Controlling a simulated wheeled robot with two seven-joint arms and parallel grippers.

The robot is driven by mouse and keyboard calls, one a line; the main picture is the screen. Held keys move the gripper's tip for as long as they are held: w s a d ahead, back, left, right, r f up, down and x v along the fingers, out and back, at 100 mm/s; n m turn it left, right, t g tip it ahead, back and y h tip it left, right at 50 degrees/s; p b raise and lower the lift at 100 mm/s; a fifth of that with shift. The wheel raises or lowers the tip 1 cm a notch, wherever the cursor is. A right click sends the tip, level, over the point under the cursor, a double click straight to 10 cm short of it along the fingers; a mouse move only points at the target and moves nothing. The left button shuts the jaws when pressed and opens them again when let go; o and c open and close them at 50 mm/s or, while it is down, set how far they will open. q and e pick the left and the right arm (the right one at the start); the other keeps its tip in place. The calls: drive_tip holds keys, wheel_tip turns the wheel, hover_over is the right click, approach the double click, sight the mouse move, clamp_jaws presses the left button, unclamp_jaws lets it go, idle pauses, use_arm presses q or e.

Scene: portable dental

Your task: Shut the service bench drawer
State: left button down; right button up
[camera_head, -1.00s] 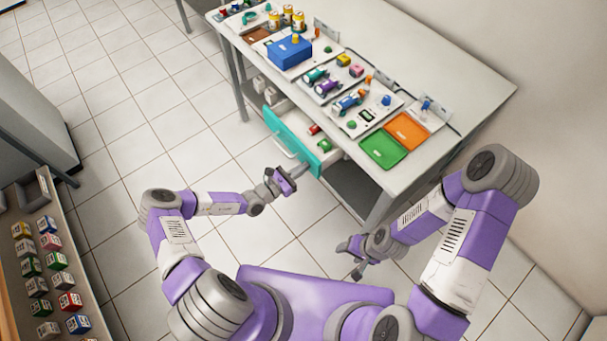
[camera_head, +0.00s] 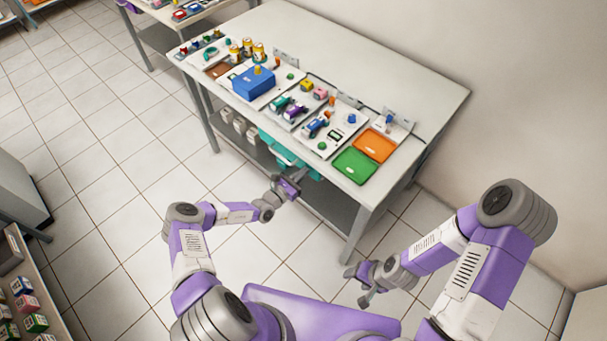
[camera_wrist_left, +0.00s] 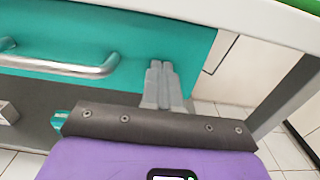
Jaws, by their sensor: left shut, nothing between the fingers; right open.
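The teal drawer front (camera_head: 283,149) shows under the front edge of the service bench (camera_head: 414,82) in the head view, with no open drawer interior visible. The wrist view shows the teal front (camera_wrist_left: 180,35) and its silver bar handle (camera_wrist_left: 65,68) up close. My left gripper (camera_head: 296,179) is shut and empty. In the left wrist view its fingertips (camera_wrist_left: 160,66) lie over the front, right of the handle; I cannot tell whether they touch it. My right gripper (camera_head: 360,285) is open and empty, low by the bench's near leg.
On the bench stand a blue box (camera_head: 253,81), a green tray (camera_head: 355,166), an orange tray (camera_head: 374,145) and several small tools and cans. A lower shelf (camera_head: 330,198) runs beneath. The tiled floor (camera_head: 110,165) left of the bench is clear.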

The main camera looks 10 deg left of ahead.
use_arm(q)
drive_tip(key=shift+w+d+r, duration=0.2)
drive_tip(key=shift+r, duration=0.05)
drive_tip(key=p+v, duration=0.3)
drive_tip(key=v, duration=1.1)
drive_tip(key=shift+s+a+f, duration=0.15)
drive_tip(key=shift+a+f, duration=0.1)
drive_tip(key=shift+f, duration=0.05)
